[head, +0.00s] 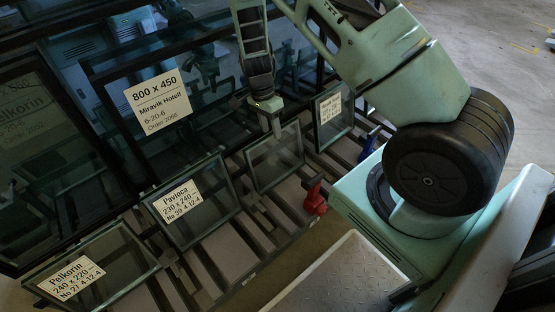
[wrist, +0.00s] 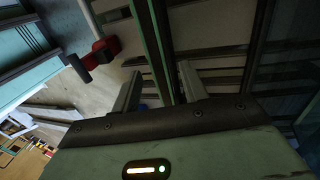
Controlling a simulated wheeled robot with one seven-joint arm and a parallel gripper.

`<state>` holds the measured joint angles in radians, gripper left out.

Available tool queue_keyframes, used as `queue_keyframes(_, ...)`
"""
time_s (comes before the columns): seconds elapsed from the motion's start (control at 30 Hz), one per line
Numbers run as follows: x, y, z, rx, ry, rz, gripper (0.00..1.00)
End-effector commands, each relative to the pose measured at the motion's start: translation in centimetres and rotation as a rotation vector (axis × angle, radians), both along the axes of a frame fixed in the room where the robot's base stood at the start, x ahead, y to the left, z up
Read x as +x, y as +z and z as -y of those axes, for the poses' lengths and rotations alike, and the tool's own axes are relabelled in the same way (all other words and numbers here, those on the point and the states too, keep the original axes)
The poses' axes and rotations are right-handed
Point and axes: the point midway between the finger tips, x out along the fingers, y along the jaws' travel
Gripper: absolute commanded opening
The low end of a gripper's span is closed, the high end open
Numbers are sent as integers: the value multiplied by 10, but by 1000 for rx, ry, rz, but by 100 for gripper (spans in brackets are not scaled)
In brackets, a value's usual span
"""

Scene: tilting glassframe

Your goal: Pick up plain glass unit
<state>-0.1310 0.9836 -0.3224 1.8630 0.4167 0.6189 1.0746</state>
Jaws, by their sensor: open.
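The plain glass unit (head: 275,158) has no label and leans upright on the slatted rack in the head view, between two labelled units. My gripper (head: 272,128) points down at its upper edge. In the wrist view, my open gripper (wrist: 160,88) has a finger on each side of a glass unit (wrist: 152,45) seen nearly edge-on. Its edge lies between the fingers. I cannot tell whether either finger touches it.
Labelled units Pavioca (head: 190,203), Pelkorin (head: 95,268) and another (head: 333,113) stand alongside. A large Miravik Hotell pane (head: 160,98) stands behind. A red fitting (head: 315,196) is at the rack's front, also in the wrist view (wrist: 103,50). A blue fitting (head: 368,145) is farther right.

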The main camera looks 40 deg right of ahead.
Motion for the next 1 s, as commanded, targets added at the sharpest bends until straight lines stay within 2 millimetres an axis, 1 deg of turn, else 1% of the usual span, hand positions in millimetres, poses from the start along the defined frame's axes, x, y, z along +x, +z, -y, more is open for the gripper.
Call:
queue_keyframes(0.33,-11,-45,3,1,0,-3,44)
queue_keyframes(0.43,-13,-50,3,0,1,-1,44)
queue_keyframes(0.6,-13,-49,3,0,1,-1,44)
queue_keyframes(0.63,-13,-49,3,0,1,-1,41)
queue_keyframes(0.67,-13,-49,3,0,1,-1,32)
queue_keyframes(0.7,-13,-49,3,0,1,-1,21)
queue_keyframes(0.77,-13,-49,3,0,1,-1,5)
queue_keyframes(0.8,-13,-49,3,0,1,-1,0)
queue_keyframes(1.0,-13,-49,3,0,1,-1,0)
